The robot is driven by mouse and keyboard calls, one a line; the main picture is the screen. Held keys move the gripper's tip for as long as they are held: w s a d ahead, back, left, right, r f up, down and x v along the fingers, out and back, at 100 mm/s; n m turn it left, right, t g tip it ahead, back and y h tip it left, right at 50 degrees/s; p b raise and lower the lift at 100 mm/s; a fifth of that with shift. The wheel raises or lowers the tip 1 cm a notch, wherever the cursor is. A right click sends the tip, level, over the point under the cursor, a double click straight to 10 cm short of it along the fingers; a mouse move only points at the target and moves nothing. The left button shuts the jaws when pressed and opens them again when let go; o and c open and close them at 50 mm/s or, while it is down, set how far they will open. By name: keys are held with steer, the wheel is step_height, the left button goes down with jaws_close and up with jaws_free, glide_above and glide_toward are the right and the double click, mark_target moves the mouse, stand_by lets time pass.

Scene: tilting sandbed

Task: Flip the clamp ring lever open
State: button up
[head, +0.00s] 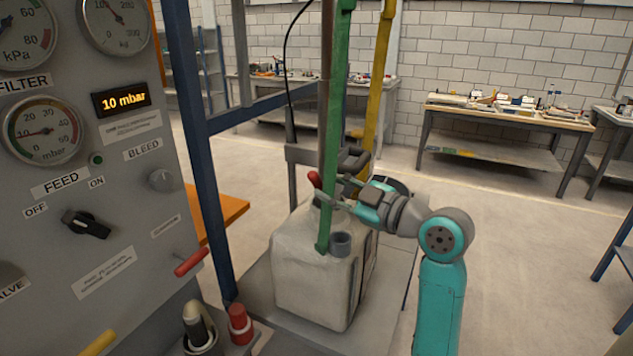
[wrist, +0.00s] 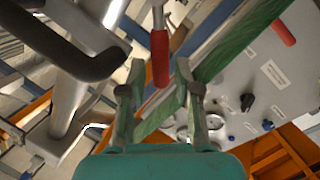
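The clamp ring lever has a red grip (head: 314,180) and stands up above the pale sack-like container (head: 312,265) in the head view. In the wrist view the red grip (wrist: 160,58) hangs down from the top, with its end between my fingertips. My gripper (head: 325,196) reaches in from the right at the lever's height. In the wrist view my gripper (wrist: 161,75) is open, with a visible gap on each side of the red grip. I cannot tell how deep the grip lies between the fingers. The clamp ring is largely hidden behind the green bar and my gripper.
A green bar (head: 332,130) runs down close to my gripper, with a yellow bar (head: 378,90) behind it. A dark handle (wrist: 60,50) is at left in the wrist view. The control panel (head: 130,190) and blue post (head: 197,150) stand left.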

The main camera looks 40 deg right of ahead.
mark_target(321, 183)
steer(key=shift+w+a, duration=0.2)
steer(key=shift+w, duration=1.85)
jaws_close()
